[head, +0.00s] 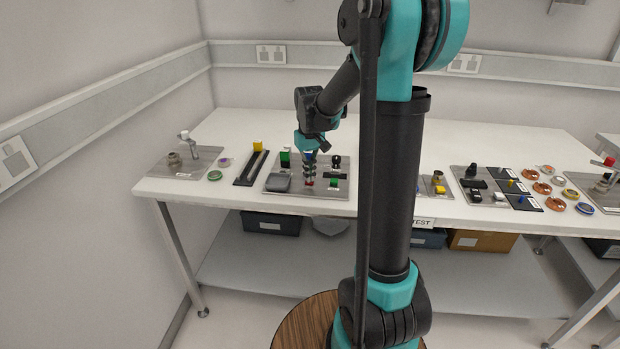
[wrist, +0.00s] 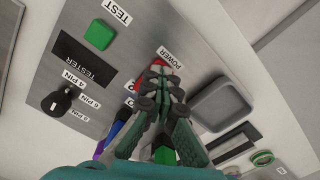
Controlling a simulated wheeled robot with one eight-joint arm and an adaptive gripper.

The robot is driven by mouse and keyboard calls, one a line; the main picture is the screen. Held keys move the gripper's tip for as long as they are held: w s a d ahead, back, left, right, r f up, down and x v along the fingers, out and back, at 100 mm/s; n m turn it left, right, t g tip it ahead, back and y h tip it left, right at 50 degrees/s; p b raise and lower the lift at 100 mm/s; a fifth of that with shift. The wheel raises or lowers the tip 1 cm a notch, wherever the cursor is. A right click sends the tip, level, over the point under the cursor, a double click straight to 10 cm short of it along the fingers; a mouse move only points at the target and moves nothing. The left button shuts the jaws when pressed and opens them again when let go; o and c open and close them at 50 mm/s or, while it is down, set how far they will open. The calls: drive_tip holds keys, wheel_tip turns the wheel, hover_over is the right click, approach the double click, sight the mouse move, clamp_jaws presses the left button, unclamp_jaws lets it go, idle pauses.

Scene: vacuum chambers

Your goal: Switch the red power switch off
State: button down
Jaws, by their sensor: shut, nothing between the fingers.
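The red power switch (head: 309,184) is a small red spot on the grey panel (head: 325,193) at the front left of the bench, right at my fingertips. In the wrist view the POWER label (wrist: 172,58) lies just past my fingertips, and a little red shows beside it. The fingers hide most of the switch, so I cannot tell its position or whether I touch it. My gripper (head: 309,178) points down over the panel, its fingers together and empty; they also show in the wrist view (wrist: 160,78).
On the same panel are a green TEST button (wrist: 99,34), a black TESTER strip (wrist: 80,60), a black knob (wrist: 62,100) and a grey tray (wrist: 222,106). Blue and purple parts sit close beside my fingers. Another panel (head: 498,187) stands further right.

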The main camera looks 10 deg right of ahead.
drive_tip(key=shift+r, duration=3.5)
